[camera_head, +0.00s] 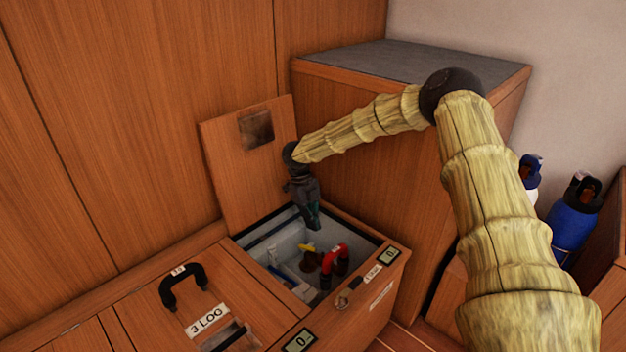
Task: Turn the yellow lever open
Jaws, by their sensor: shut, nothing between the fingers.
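An open wooden compartment (378,262) with a pale interior stands below my arm. Inside it, a small dull-yellow piece (309,262) sits beside a red curved handle (335,254); the yellow piece looks like the lever, but it is small and partly in shadow, so I cannot tell how it is turned. My gripper (313,225) points down over the compartment opening, shut and empty. Its tips appear above the yellow piece in the picture. I cannot tell the exact gap, and no contact is clear.
The compartment's raised lid (225,165) leans back behind my gripper. A tall wooden cabinet (370,180) stands close at right. Blue bottles (573,222) stand at far right.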

